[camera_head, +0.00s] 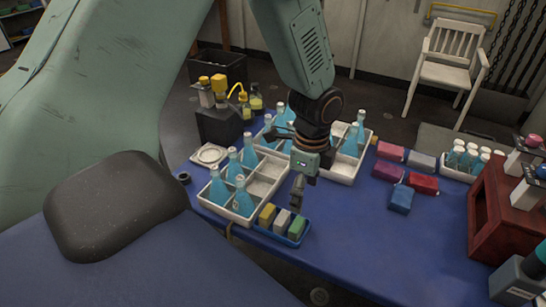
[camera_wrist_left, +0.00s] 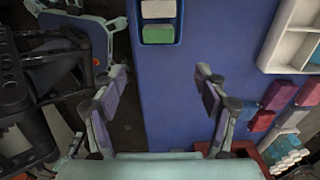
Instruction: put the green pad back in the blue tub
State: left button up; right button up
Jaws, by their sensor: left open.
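The blue tub (camera_head: 273,237) sits at the near edge of the blue-topped table. It holds a yellow pad (camera_head: 267,215), a white pad (camera_head: 282,221) and the green pad (camera_head: 297,228) in a row. The green pad (camera_wrist_left: 158,34) is in the tub's near end at the top of the left wrist view, beside the white pad (camera_wrist_left: 158,9). My left gripper (camera_head: 298,195) hangs over the table near the green pad in the head view. In the left wrist view, its fingers (camera_wrist_left: 162,82) are apart with nothing between them.
Divided white trays (camera_head: 264,180) with blue bottles stand behind the tub. Red, purple and blue packets (camera_head: 400,198) lie to the right, by a red wooden box (camera_head: 495,215) and a rack of white-capped bottles (camera_head: 462,170).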

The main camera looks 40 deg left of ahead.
pick_arm(q)
jog(key=s+d+f+n, duration=0.4)
jog(key=s+f+n, duration=0.3)
jog(key=s+f, duration=0.55)
jog(key=s+f+n, duration=0.5)
jog(key=s+n, duration=0.3)
jog(key=s, duration=0.4)
jog(key=shift+s+n, duration=0.25)
jog(key=shift+n, duration=0.05)
jog(key=shift+a+f, duration=0.1)
notch_tip(320, 180, down, 2)
jog(key=shift+f+b, duration=0.15)
jog(key=shift+b, duration=1.05)
